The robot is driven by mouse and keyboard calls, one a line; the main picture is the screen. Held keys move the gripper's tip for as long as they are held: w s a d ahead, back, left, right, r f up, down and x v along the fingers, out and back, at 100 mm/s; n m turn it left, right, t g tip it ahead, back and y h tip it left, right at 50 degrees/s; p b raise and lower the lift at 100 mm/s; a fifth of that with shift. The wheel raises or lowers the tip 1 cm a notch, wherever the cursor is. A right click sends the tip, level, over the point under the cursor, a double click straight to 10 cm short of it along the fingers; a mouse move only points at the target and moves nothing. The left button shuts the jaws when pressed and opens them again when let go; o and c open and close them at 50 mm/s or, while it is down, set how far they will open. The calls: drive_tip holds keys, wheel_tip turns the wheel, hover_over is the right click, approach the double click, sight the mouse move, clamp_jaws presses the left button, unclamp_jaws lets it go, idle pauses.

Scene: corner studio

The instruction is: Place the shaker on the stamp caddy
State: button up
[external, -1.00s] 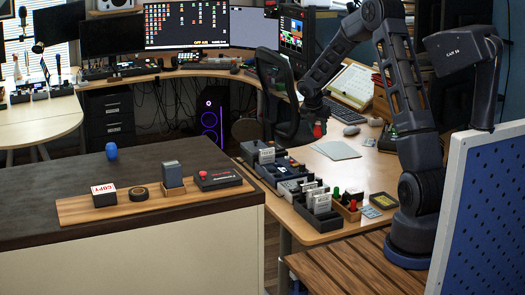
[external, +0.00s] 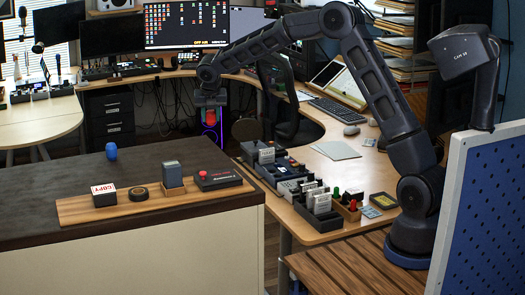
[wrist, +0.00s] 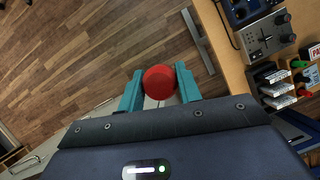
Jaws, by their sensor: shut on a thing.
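My gripper (external: 209,112) is shut on a red round-topped thing, taken to be the shaker (wrist: 160,82); its red end shows between the teal fingers in the wrist view. In the external view the shaker (external: 210,118) hangs in the air beyond the dark counter. The stamp caddy is not certain: a wooden board (external: 72,212) on the counter carries a COPY block (external: 104,196), a dark roll, a grey block in a wooden holder (external: 173,188) and a black box with a red button. A small wooden box (external: 349,212) with red and green knobs stands on the right desk.
A blue object (external: 112,151) stands at the counter's (external: 60,165) back edge. Open floor lies under my gripper in the wrist view. The counter behind the board is mostly clear.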

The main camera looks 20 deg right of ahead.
drive_tip(key=s+a+r+n, duration=0.1)
drive_tip(key=s+a+r, duration=0.1)
drive_tip(key=a, duration=0.5)
drive_tip(key=s+a+r+n+y, duration=0.1)
drive_tip(key=s+a, duration=0.2)
drive_tip(key=a, duration=0.4)
drive_tip(key=s+a+r+n, duration=0.1)
drive_tip(key=s+a+r, duration=0.1)
drive_tip(key=a, duration=0.5)
drive_tip(key=shift+s+r+n+y, duration=0.3)
drive_tip(key=shift+s, duration=0.25)
drive_tip(key=s+a+r+n+y, duration=0.1)
drive_tip(key=s+a+r+n, duration=0.3)
drive_tip(key=s+a, duration=0.8)
wheel_tip(320, 180, up, 10)
drive_tip(key=n+g+y, duration=0.2)
drive_tip(key=n, duration=0.4)
hover_over(74, 211)
drive_tip(key=d, duration=0.1)
drive_tip(key=f, duration=1.9)
drive_tip(key=shift+s+d, duration=0.15)
drive_tip(key=shift+s, duration=0.25)
drive_tip(key=o, duration=1)
drive_tip(key=shift+f, duration=0.1)
drive_tip(key=shift+t, duration=0.3)
